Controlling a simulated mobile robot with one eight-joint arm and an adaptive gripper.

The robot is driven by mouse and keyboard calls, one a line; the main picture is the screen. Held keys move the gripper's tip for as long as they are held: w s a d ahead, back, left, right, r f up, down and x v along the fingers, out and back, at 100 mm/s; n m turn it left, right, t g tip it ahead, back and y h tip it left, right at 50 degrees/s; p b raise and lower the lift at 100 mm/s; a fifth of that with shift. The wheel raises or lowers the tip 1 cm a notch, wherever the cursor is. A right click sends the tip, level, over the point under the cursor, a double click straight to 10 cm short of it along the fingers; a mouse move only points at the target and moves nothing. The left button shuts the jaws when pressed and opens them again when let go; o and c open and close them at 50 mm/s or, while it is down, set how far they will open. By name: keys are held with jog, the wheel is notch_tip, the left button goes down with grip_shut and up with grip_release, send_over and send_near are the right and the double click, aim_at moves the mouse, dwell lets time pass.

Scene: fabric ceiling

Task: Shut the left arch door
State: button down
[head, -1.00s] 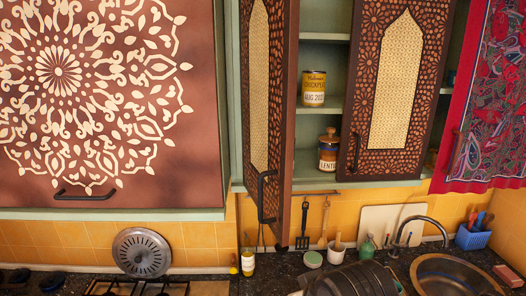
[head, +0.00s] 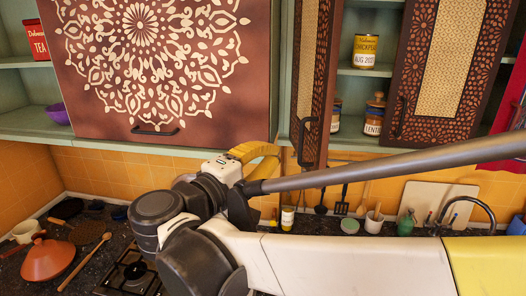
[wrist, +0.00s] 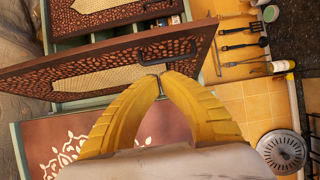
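The left arch door (head: 309,70) stands open, seen steeply from the side in the head view, a brown carved panel with a pale lattice arch. Its dark bar handle (head: 305,141) is near the lower end. In the wrist view the door (wrist: 115,65) spans the frame, with the handle (wrist: 178,47) just beyond the fingertips. My gripper (wrist: 160,77) has its yellow fingers brought together at the tips, close to the handle and door edge. I cannot tell whether they touch it. In the head view my gripper (head: 268,158) is left of the handle and below the medallion door.
The right arch door (head: 445,75) stands to the right of open shelves holding a chickpea tin (head: 365,50) and a lentil jar (head: 374,117). The brown medallion door (head: 160,60) is at left. Utensils (head: 342,200) hang below; a hob (head: 135,270) is on the counter.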

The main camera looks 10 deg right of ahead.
aim_at(317, 136)
jog(key=x, duration=0.3)
jog(key=s+d+p+x, duration=0.1)
jog(key=x, duration=0.2)
jog(key=p+x, duration=0.1)
jog(key=x, duration=0.3)
jog(key=shift+s+d, duration=0.4)
jog(key=shift+d, duration=0.35)
jog(key=shift+f, duration=0.1)
